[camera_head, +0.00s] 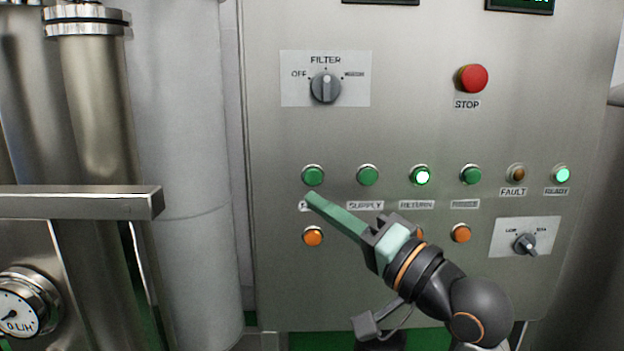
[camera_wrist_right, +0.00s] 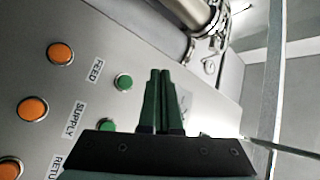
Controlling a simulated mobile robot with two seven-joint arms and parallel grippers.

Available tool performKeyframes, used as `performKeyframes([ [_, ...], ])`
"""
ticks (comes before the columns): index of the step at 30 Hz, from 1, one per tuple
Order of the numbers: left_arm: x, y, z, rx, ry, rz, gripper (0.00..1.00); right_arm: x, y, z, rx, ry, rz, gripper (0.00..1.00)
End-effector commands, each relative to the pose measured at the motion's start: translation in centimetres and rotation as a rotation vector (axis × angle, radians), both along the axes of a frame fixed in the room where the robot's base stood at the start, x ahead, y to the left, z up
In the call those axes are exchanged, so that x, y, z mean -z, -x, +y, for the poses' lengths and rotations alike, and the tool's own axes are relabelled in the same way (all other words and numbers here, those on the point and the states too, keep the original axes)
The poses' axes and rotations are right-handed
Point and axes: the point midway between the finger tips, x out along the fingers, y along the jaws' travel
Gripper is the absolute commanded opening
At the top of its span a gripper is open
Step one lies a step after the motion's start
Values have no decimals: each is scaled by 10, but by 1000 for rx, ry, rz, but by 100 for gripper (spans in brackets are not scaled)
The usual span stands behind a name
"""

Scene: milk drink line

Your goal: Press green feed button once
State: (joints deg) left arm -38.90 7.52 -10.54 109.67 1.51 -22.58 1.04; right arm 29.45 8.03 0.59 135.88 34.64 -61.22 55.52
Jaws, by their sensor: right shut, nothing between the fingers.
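The green feed button (camera_head: 313,175) is the leftmost green button in the panel's row, unlit. In the right wrist view it (camera_wrist_right: 124,82) sits beside the FEED label, left of the fingertips. My right gripper (camera_head: 312,198) is shut with nothing between its fingers. In the head view its tips lie just below the feed button and cover most of its label. In the wrist view the closed fingers (camera_wrist_right: 160,73) point past the button, with a gap in the picture. I cannot tell how far the tips are from the panel. My left gripper is not in view.
The supply button (camera_head: 368,175) and lit return button (camera_head: 422,176) are to the right. An orange button (camera_head: 313,237) sits below feed. A red stop button (camera_head: 472,78) and filter knob (camera_head: 326,87) are above. A metal bar (camera_head: 80,203) and pipes stand left.

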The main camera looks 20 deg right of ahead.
Motion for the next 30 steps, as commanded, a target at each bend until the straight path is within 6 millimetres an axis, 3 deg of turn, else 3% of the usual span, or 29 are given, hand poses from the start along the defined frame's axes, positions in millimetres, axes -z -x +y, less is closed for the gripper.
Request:
performKeyframes([
  [8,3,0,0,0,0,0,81,2,-7,-2,1,1,0,0],
  [20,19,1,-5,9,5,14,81,3,-58,-17,2,0,2,0],
  [30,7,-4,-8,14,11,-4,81,0,-84,-24,1,2,1,0],
])
